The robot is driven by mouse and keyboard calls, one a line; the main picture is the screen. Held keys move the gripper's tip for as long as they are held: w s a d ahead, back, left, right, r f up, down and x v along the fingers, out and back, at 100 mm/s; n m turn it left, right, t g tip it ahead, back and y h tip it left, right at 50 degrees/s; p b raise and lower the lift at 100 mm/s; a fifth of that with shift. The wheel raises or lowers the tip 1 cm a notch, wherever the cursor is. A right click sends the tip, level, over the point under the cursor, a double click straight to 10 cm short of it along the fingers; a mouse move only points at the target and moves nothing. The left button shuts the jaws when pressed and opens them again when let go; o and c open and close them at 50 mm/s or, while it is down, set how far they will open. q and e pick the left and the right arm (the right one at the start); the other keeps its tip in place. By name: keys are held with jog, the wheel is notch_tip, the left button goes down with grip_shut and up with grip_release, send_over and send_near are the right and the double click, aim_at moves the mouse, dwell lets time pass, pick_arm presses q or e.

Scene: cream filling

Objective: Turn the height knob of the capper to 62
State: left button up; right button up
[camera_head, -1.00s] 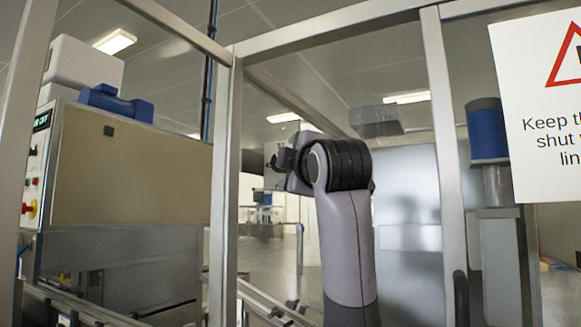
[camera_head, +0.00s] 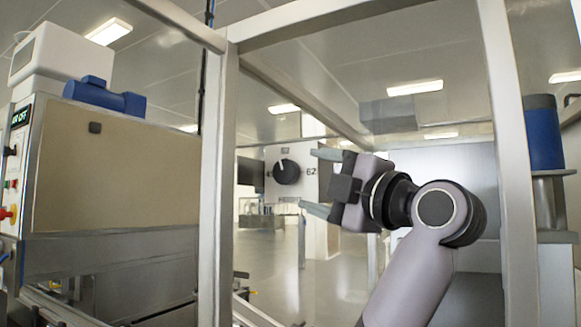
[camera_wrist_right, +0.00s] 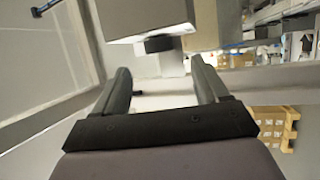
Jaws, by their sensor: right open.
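The height knob (camera_head: 287,171) is a round black knob on a pale plate, with "62" printed to its right and a smaller label above that I cannot read. A light mark shows near its top. My right gripper (camera_head: 320,182) is open and empty, to the right of the knob, its two fingers pointing left toward the plate. In the right wrist view, the fingers (camera_wrist_right: 162,80) are spread wide and the dark knob (camera_wrist_right: 160,43) shows beyond and between them, on the underside of a grey box. My left gripper is not in view.
A metal frame post (camera_head: 216,190) stands left of the knob, and another post (camera_head: 505,160) stands right of my arm. A beige machine cabinet (camera_head: 115,180) with a blue motor (camera_head: 104,96) is at the left. A blue cylinder (camera_head: 543,135) is at the far right.

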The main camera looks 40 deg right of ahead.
aim_at(289, 173)
jog(key=p+x, duration=0.2)
jog(key=x, duration=0.3)
jog(key=shift+w+a+r, duration=0.1)
jog(key=shift+w+r, duration=0.1)
jog(key=shift+w, duration=0.7)
jog(key=c, duration=1.1)
